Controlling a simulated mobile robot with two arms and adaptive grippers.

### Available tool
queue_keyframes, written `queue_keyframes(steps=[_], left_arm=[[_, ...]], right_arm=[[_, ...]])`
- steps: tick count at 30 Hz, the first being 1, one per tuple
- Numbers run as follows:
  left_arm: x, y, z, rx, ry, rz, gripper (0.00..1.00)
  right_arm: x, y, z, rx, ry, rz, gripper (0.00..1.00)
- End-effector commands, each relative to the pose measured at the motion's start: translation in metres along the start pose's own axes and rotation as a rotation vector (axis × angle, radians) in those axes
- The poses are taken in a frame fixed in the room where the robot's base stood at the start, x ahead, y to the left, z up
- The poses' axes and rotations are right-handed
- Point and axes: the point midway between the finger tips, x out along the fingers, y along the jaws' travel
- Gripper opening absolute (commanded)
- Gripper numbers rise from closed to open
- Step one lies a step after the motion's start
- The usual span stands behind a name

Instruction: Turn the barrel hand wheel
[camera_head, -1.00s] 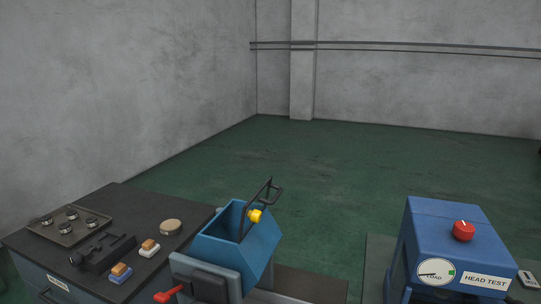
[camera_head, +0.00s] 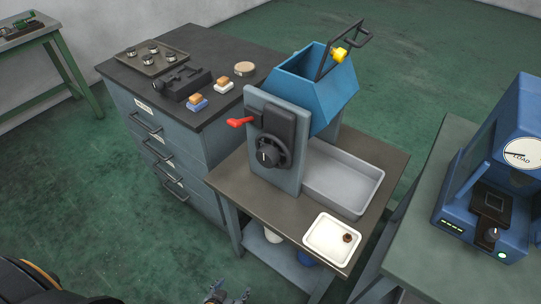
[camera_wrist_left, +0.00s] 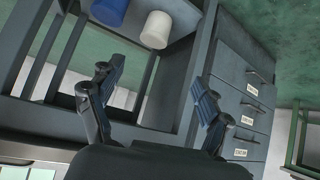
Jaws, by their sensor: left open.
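The barrel machine stands on a dark bench in the head view. It has a blue hexagonal barrel (camera_head: 306,86) and a grey upright panel. A black round hand wheel (camera_head: 269,153) sits low on the panel's front. A red lever (camera_head: 240,122) sticks out to the panel's left. My left gripper (camera_head: 228,294) is only partly seen at the bottom edge of the head view, well below and in front of the wheel. In the left wrist view its two fingers (camera_wrist_left: 157,98) are wide apart with nothing between them. My right gripper is not in view.
A grey tray (camera_head: 367,193) and a white tray (camera_head: 309,235) with a small brown part lie on the bench. A drawer cabinet (camera_head: 174,150) stands left, a blue load tester (camera_head: 513,215) right. White and blue containers (camera_wrist_left: 157,30) sit under the bench. Green floor is open at front left.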

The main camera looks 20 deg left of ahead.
Motion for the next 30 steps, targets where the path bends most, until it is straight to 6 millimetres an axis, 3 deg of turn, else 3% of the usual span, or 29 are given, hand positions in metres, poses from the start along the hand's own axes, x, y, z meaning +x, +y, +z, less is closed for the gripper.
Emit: queue_keyframes(steps=[1, 3, 6, 9, 12, 17, 23, 30], left_arm=[[0.009, 0.001, -0.049, -0.031, 0.162, 0.017, 0.78], [0.000, 0.002, -0.124, -0.067, 0.384, 0.056, 0.78], [-0.036, 0.005, -0.214, -0.089, 0.664, 0.134, 0.78], [-0.081, 0.011, -0.277, -0.079, 0.877, 0.218, 0.78], [-0.120, 0.018, -0.314, -0.058, 1.015, 0.290, 0.78], [-0.150, 0.025, -0.338, -0.033, 1.104, 0.345, 0.78], [-0.146, 0.031, -0.361, -0.031, 1.112, 0.349, 0.78], [-0.125, 0.044, -0.407, -0.033, 1.112, 0.349, 0.78]], right_arm=[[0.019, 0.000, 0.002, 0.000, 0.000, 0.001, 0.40], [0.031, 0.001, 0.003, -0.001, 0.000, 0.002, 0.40], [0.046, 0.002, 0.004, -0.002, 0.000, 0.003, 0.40], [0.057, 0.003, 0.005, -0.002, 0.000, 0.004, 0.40], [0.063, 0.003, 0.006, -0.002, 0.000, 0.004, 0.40], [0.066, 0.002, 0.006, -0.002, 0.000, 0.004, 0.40], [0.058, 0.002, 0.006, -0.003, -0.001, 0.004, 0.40], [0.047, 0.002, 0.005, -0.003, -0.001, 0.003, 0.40]])
